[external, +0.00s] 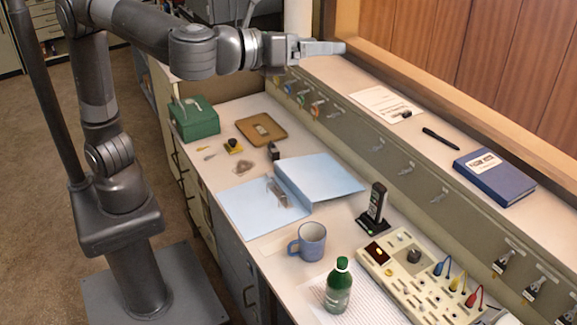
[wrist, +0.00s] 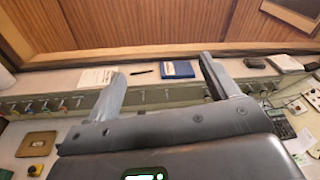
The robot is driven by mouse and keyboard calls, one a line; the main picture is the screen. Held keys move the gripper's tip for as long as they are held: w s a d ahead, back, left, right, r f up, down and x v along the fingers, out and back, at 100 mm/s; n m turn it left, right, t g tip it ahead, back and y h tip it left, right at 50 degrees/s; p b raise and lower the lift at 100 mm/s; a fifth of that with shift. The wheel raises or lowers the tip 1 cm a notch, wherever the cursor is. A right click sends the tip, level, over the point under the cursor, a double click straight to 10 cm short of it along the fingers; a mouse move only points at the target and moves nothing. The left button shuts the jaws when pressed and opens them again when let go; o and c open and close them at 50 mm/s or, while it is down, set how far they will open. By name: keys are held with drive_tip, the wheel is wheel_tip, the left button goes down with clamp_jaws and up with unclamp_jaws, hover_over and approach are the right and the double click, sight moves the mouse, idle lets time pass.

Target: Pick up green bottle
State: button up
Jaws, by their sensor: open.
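The green bottle (external: 339,286) stands upright on the desk at the bottom of the external view, on a lined sheet, left of the beige switch panel. I do not see it in the wrist view. My gripper (external: 338,47) is high at the top of the external view, above the far end of the desk and well away from the bottle. In the wrist view my gripper (wrist: 162,80) has its two fingers wide apart, with nothing between them.
A blue mug (external: 311,242) stands just behind the bottle. The switch panel (external: 415,275) with coloured plugs is on its right, and a black handset (external: 375,206) stands behind the panel. An open blue folder (external: 325,177) lies mid-desk. A raised shelf (external: 440,150) runs along the right.

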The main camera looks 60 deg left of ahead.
drive_tip(key=s+d+f+m+h, duration=0.2)
drive_tip(key=s+d+m+h, duration=0.2)
drive_tip(key=s+d+m, duration=0.45)
drive_tip(key=n, duration=0.3)
approach(327, 287)
drive_tip(key=shift+t, duration=0.4)
drive_tip(key=x, duration=0.4)
drive_tip(key=shift+d, duration=0.2)
drive_tip(key=shift+w+f, duration=0.1)
drive_tip(key=shift+f, duration=0.05)
drive_tip(key=x, duration=0.4)
drive_tip(key=shift+w+d, duration=0.1)
drive_tip(key=shift+w, duration=0.2)
drive_tip(key=x, duration=0.5)
drive_tip(key=shift+w, duration=0.45)
drive_tip(key=c, duration=1.2)
drive_tip(key=shift+o, duration=0.2)
